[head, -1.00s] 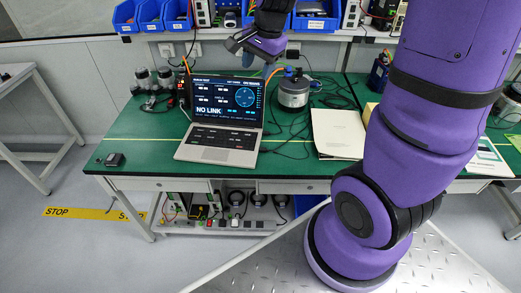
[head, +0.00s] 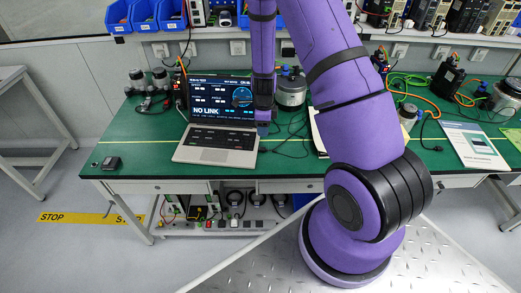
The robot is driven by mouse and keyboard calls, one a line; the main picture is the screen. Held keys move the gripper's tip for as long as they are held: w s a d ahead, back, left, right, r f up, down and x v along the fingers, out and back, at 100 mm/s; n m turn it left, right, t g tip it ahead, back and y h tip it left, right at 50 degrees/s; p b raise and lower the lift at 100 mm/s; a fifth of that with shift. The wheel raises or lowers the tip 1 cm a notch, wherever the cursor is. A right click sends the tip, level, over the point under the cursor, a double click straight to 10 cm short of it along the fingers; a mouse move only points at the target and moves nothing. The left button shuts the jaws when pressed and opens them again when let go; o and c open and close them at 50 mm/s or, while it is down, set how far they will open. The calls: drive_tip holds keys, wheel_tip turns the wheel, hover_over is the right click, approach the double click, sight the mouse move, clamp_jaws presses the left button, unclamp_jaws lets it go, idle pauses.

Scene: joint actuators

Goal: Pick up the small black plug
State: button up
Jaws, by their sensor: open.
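My gripper (head: 263,129) points down just right of the laptop, low over the green table; it is small and seen edge-on, and the gap between its fingers is hard to make out. A small black plug (head: 263,149) appears to lie on the table at the end of a thin black cable, just below the gripper in the picture and beside the laptop's right edge. It is apart from the gripper as far as I can see. My forearm hides part of the table behind it.
An open laptop (head: 216,146) showing NO LINK stands left of my gripper. A silver round actuator (head: 291,92) stands behind right, with loose cables around it. A small black box (head: 111,163) lies at the table's left front. Blue bins (head: 145,15) line the shelf.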

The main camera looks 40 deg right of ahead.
sight(265, 148)
drive_tip(key=shift+s+d+f, duration=0.1)
drive_tip(key=shift+d+f, duration=0.05)
drive_tip(key=shift+f, duration=2.65)
drive_tip(key=shift+d+f, duration=0.1)
drive_tip(key=shift+f, duration=2.65)
clamp_jaws()
